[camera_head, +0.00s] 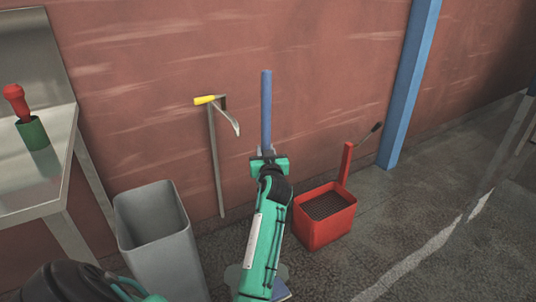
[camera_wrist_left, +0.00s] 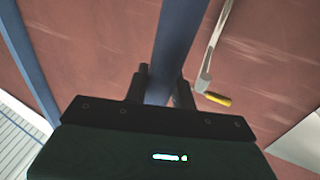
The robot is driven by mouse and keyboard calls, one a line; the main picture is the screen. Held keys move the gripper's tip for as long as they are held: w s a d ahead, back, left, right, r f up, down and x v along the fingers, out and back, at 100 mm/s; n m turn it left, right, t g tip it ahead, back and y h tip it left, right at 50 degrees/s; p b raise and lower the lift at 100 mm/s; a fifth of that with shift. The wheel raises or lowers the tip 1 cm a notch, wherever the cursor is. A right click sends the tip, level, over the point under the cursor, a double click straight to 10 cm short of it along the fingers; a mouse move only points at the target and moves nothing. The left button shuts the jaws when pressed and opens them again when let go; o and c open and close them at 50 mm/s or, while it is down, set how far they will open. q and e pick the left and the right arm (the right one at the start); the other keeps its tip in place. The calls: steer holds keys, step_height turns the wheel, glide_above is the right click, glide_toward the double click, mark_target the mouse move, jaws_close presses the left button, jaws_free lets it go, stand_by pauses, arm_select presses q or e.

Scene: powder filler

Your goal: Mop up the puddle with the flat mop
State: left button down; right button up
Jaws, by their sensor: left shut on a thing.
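My left gripper (camera_head: 268,160) is shut on a blue pole (camera_head: 266,105), which looks like the flat mop's handle. The pole stands roughly upright, its top well above the jaws. In the left wrist view the pole (camera_wrist_left: 172,45) runs between the two dark fingers (camera_wrist_left: 161,88). My forearm hides the pole's lower part. A small blue piece (camera_head: 281,291) shows at the bottom edge beside my arm, perhaps part of the mop head. A pale greyish patch (camera_head: 234,277) on the floor by my arm may be the puddle; most is hidden. My right gripper is not in view.
A grey bin (camera_head: 163,245) stands left of my arm. A red bucket (camera_head: 325,217) with a dark grate stands to the right. A yellow-handled tool (camera_head: 214,155) leans on the brick wall. A metal table (camera_head: 40,195) is far left, a blue post (camera_head: 408,85) right. Floor at right is open.

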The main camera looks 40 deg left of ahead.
arm_select(q)
steer(key=w+a+b, duration=0.4)
steer(key=w+a, duration=0.2)
steer(key=a, duration=0.4)
steer(key=w+a+f+b, duration=0.1)
steer(key=w+a+b, duration=0.2)
steer(key=w+a, duration=0.3)
steer(key=a, duration=0.4)
steer(key=shift+w+a+f+b, duration=0.2)
steer(key=shift+w+b, duration=0.05)
steer(key=shift+b, duration=0.15)
stand_by(1.6)
steer(key=shift+d, duration=0.1)
steer(key=shift+d+f, duration=0.1)
steer(key=shift+f, duration=0.05)
stand_by(0.8)
